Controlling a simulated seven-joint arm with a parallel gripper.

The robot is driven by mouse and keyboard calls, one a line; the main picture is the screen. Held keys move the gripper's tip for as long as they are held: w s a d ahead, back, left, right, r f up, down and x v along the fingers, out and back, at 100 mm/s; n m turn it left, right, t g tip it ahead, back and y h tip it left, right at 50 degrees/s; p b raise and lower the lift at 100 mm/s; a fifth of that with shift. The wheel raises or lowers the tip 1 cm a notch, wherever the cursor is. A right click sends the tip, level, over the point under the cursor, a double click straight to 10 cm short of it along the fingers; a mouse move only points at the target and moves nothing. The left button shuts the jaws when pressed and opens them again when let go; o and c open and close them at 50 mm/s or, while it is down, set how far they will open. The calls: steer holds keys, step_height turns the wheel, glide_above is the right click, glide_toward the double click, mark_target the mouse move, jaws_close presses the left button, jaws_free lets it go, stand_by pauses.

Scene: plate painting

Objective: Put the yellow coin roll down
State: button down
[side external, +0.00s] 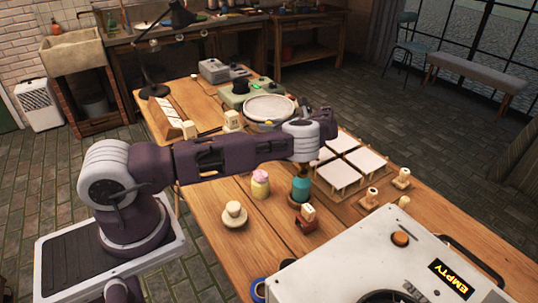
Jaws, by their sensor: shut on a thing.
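My arm reaches right across the table, and its wrist bends down above the work. My gripper (302,163) points down just above a teal jar (301,190), and its fingers are small and dark here. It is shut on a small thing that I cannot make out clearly. I cannot pick out the yellow coin roll for certain. A pale yellow jar with a pink top (260,185) stands left of the teal jar.
A cream cup on a saucer (234,217) and a small brown stand with a cream block (306,217) are in front. White square tiles on a rack (367,160) lie to the right. A round pale plate (269,107) is behind. A white machine marked EMPTY (352,262) fills the near right.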

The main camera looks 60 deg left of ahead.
step_height(320, 180, down, 8)
steer(key=shift+f, duration=0.15)
steer(key=shift+f, duration=0.15)
steer(key=shift+f, duration=0.1)
steer(key=c, duration=1.2)
jaws_free()
steer(key=shift+o, duration=0.2)
